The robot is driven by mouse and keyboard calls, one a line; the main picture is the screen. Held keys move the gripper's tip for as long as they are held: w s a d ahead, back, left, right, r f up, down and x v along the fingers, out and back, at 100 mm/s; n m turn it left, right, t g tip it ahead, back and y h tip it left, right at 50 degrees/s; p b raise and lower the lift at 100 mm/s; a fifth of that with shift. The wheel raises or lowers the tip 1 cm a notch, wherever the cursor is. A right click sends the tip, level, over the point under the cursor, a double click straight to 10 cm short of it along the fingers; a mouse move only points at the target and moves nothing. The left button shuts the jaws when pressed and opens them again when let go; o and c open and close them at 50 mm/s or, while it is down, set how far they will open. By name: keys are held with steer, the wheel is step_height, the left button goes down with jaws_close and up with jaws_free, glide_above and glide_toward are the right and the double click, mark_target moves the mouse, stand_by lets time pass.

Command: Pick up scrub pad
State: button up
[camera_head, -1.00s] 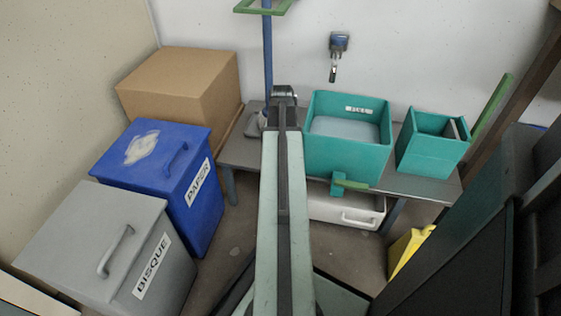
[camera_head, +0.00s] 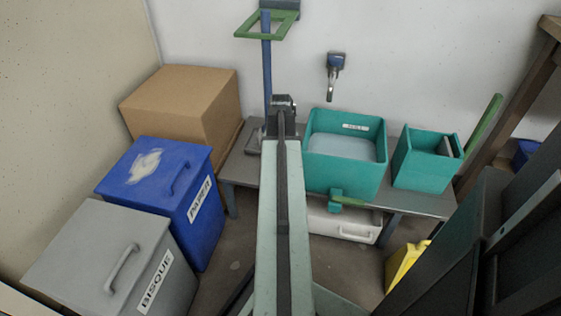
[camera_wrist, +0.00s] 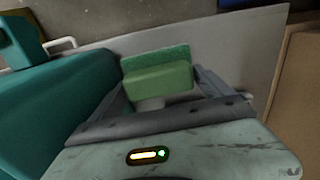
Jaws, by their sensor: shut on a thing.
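The scrub pad (camera_wrist: 157,77) is a green block with a darker green rough layer along its far side. In the wrist view it sits between the two grey fingers of my gripper (camera_wrist: 160,90), which is shut on it. The pad is over or close to the grey table top; I cannot tell whether it touches. In the head view my wrist (camera_head: 282,104) is beside the teal bucket, and my arm hides the pad and the fingertips.
A teal bucket (camera_head: 346,180) with greyish liquid and a tap stands right of my arm on the grey table (camera_head: 240,167). A smaller teal bin (camera_head: 421,174) is farther right. A blue post (camera_head: 267,60) rises behind my wrist. A cardboard box (camera_head: 185,100) and lidded bins stand left.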

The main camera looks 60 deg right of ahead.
step_height(320, 180, up, 24)
steer(key=p, duration=2.2)
steer(key=shift+p, duration=0.3)
steer(key=o, duration=0.5)
steer(key=c, duration=0.3)
